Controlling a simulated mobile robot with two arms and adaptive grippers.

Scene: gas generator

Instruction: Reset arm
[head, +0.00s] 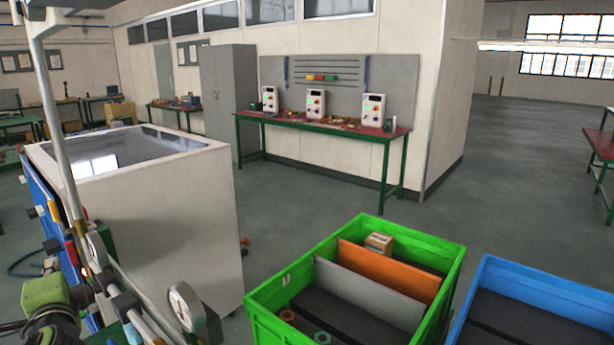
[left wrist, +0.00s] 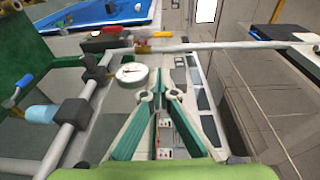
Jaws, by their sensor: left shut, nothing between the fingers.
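My left gripper (left wrist: 158,97) shows in the left wrist view. Its two green-edged fingers run up from the bottom and come together at the tips, with nothing held. A round white gauge (left wrist: 132,75) is just left of the fingertips in that view, and grey pipes run beside it. I cannot tell whether the fingers touch the pipework. In the head view, pipes with a gauge (head: 185,305) fill the lower left in front of a blue panel. My right gripper is in neither view.
A white box-shaped tank (head: 170,215) stands behind the pipes. A green crate (head: 262,315) with orange and grey dividers and a blue crate (head: 545,283) are at the lower right. A red-topped workbench (head: 345,131) is by the wall. The floor between is mostly clear.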

